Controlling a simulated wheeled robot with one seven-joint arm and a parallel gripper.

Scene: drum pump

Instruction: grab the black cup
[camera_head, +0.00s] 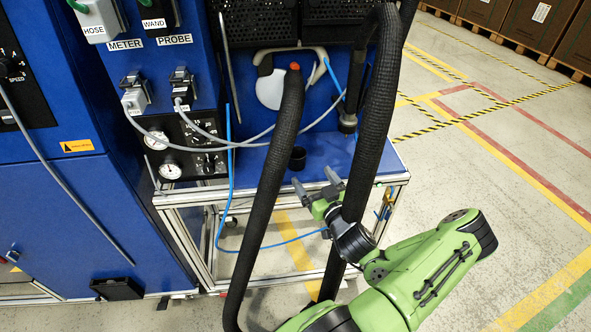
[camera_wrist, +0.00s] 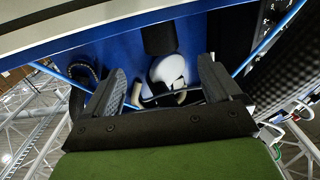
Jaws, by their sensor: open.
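The black cup (camera_head: 297,158) is a small dark cylinder standing upright on the blue shelf (camera_head: 335,152), just right of a thick black hose. In the wrist view a dark cylinder (camera_wrist: 159,38), which looks like the cup, shows ahead of and between the fingers. My gripper (camera_head: 317,183) is open and empty, with its two grey fingers apart near the front edge of the shelf. It is in front of the cup, a little to its right, and not touching it. The open fingers (camera_wrist: 165,85) also show in the wrist view.
Two thick black hoses, one left (camera_head: 268,200) and one right (camera_head: 371,135), hang in front of the shelf on either side of the cup. Thin blue and grey tubes cross the bench.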

